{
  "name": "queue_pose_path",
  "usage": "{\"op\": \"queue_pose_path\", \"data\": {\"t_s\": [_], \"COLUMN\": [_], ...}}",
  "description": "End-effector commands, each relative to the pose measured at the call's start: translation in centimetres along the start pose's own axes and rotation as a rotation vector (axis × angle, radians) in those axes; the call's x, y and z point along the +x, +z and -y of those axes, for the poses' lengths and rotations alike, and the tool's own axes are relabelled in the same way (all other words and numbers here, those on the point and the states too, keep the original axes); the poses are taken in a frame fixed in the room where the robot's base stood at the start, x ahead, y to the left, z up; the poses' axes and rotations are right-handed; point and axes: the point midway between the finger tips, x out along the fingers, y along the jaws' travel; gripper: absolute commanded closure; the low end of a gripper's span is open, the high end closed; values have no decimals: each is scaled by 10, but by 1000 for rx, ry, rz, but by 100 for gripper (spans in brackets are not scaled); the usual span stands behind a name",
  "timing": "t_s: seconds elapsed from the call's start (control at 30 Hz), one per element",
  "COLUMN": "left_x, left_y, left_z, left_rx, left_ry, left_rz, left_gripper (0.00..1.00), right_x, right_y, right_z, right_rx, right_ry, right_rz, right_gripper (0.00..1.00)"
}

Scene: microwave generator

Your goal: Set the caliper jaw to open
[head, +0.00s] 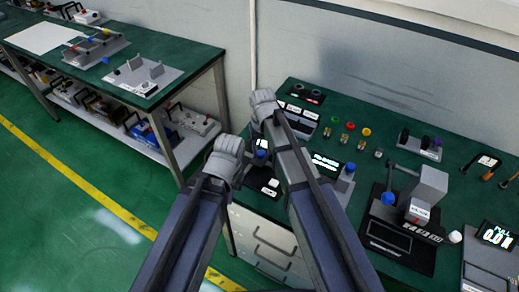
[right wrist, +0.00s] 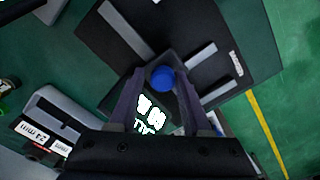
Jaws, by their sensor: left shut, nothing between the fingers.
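In the right wrist view a dark fixture plate (right wrist: 100,38) with pale grey bars carries a round blue knob (right wrist: 163,78). I take this to be the caliper unit; a lit display (right wrist: 150,118) with white characters is beside the knob. My right gripper (right wrist: 160,88) is open, with the knob between its fingertips in the picture; I cannot tell whether they touch it. In the head view a blue knob (head: 262,153) shows between my arms, and my right arm hides part of the unit. My left gripper (head: 226,158) is shut and empty, left of that knob.
A box with white labels (right wrist: 40,130) stands close to the fixture. On the green bench (head: 300,91) are a grey-block instrument (head: 429,186), small coloured knobs and a readout (head: 497,236). A second bench (head: 180,50) is at left, with open floor between.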

Motion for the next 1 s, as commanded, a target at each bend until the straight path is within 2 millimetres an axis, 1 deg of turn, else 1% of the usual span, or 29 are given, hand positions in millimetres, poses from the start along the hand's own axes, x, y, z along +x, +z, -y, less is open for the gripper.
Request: {"op": "queue_pose_path", "data": {"t_s": [0.03, 0.17, 0.4, 0.57, 0.77, 1.0], "left_x": [0, 0, 0, -5, -22, -54], "left_y": [0, 0, 0, 0, 1, 3], "left_z": [0, 0, 0, 0, 2, 5], "left_rx": [0, 0, 0, 0, 0, 0], "left_ry": [0, 0, 0, 0, 0, 0], "left_rz": [0, 0, 0, 0, 0, 0], "left_gripper": [100, 100, 100, 100, 100, 100], "right_x": [0, 0, 0, -5, -22, -54], "right_y": [0, 0, -1, -1, -1, -1], "right_z": [0, 0, 1, 1, 1, 1], "right_rx": [0, 0, -1, -1, -1, 0], "right_ry": [0, -1, -2, -2, -2, -2], "right_rz": [0, -2, -3, -4, -4, -3], "right_gripper": [46, 31, 31, 31, 31, 31]}}
